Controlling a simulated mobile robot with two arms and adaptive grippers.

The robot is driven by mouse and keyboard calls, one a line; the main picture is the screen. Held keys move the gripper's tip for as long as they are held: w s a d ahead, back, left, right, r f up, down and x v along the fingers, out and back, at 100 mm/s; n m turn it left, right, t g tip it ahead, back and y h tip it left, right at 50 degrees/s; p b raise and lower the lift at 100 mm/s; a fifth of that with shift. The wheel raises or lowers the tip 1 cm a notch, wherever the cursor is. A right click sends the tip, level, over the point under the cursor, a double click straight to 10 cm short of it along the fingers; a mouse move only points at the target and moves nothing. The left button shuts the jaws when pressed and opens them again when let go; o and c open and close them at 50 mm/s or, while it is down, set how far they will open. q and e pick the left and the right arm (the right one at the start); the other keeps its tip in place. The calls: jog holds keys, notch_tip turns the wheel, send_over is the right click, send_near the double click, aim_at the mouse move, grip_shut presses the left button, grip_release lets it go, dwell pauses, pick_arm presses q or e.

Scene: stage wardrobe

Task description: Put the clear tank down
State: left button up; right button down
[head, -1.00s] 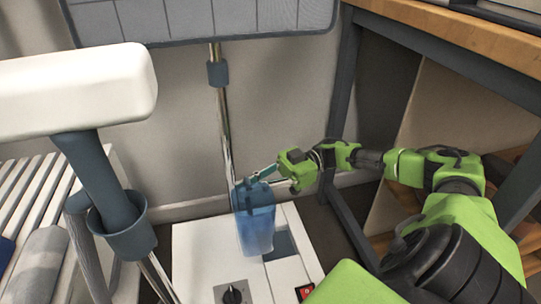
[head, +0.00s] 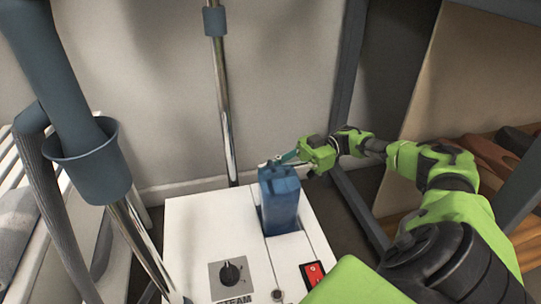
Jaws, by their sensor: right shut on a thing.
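The clear tank (head: 280,203) is a see-through blue, upright box at the back right part of the white steamer base (head: 203,225). Its lower end is at the recess in the base's top; I cannot tell whether it rests on the bottom. My right gripper (head: 279,161) comes in from the right and is shut on the top of the tank. The fingertips are small and partly lost against the tank's top. My left gripper is not in view.
The base carries a black dial (head: 230,272) and a red switch (head: 313,273). A chrome pole (head: 226,120) rises behind it. A grey hose holder (head: 88,165) stands at left. A dark table leg (head: 349,70) and wooden shelf (head: 490,165) are at right.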

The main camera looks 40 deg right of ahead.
jog(key=shift+f, duration=0.1)
jog(key=c, duration=2.2)
grip_release()
jog(key=shift+f, duration=0.2)
jog(key=shift+o, duration=0.2)
jog(key=shift+r, duration=0.2)
jog(key=shift+d+r+p, duration=0.1)
jog(key=shift+d+p, duration=0.2)
jog(key=shift+d, duration=0.3)
jog(key=shift+v, duration=3.15)
jog(key=shift+s, duration=0.15)
